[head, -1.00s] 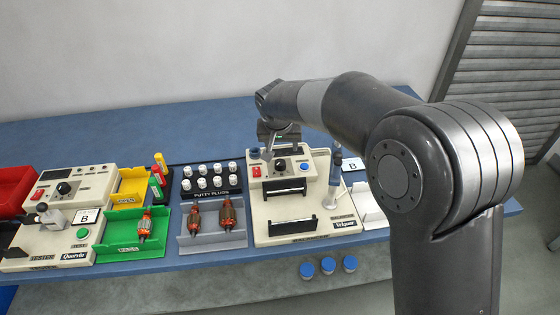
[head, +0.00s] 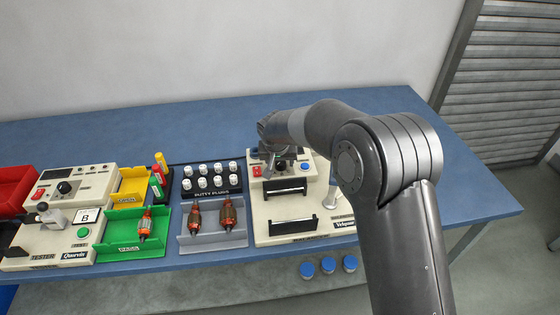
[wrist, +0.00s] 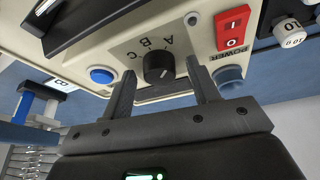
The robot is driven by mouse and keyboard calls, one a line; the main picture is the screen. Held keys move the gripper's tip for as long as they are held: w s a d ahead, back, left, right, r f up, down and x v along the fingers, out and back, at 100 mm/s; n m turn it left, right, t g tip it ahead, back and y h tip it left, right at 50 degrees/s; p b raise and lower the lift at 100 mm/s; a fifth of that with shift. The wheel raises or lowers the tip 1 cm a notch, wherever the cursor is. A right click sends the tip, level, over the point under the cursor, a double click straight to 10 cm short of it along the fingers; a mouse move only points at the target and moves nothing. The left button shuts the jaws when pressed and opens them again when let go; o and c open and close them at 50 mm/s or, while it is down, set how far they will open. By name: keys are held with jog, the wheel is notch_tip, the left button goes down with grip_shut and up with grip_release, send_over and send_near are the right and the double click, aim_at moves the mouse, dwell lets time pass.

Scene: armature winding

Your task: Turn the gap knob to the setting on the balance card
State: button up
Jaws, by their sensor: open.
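The gap knob (wrist: 158,68) is a dark round knob on the cream panel of the balancer (head: 262,222). The letters A, B and C stand around it, upside down in the wrist view. I cannot tell clearly which letter its pointer faces. My gripper (wrist: 161,72) is open, with one finger on each side of the knob and a visible gap to it. In the head view my gripper (head: 277,160) hides most of the knob. A white card (wrist: 60,83), partly cut off by other parts, shows at the left of the wrist view; my arm hides it in the head view.
A red power switch (wrist: 233,28) and a blue button (wrist: 102,75) flank the knob. Black cradles (head: 290,224) stand in front.

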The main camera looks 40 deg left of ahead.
jog(key=c, duration=1)
jog(key=shift+o, duration=0.2)
jog(key=shift+w+d+n, duration=0.1)
jog(key=shift+n, duration=0.3)
jog(key=n, duration=0.1)
jog(key=n+g+y, duration=0.1)
jog(key=n, duration=0.1)
jog(key=shift+w+d+n, duration=0.1)
jog(key=shift+d+n, duration=0.05)
jog(key=shift+n, duration=0.15)
jog(key=shift+w+n+g+y, duration=0.1)
jog(key=shift+n+g+y, duration=0.3)
jog(key=shift+n, duration=0.7)
jog(key=shift+n+g+y, duration=0.3)
jog(key=shift+n+g, duration=0.1)
jog(key=shift+n, duration=0.7)
jog(key=o, duration=1)
jog(key=shift+c, duration=0.2)
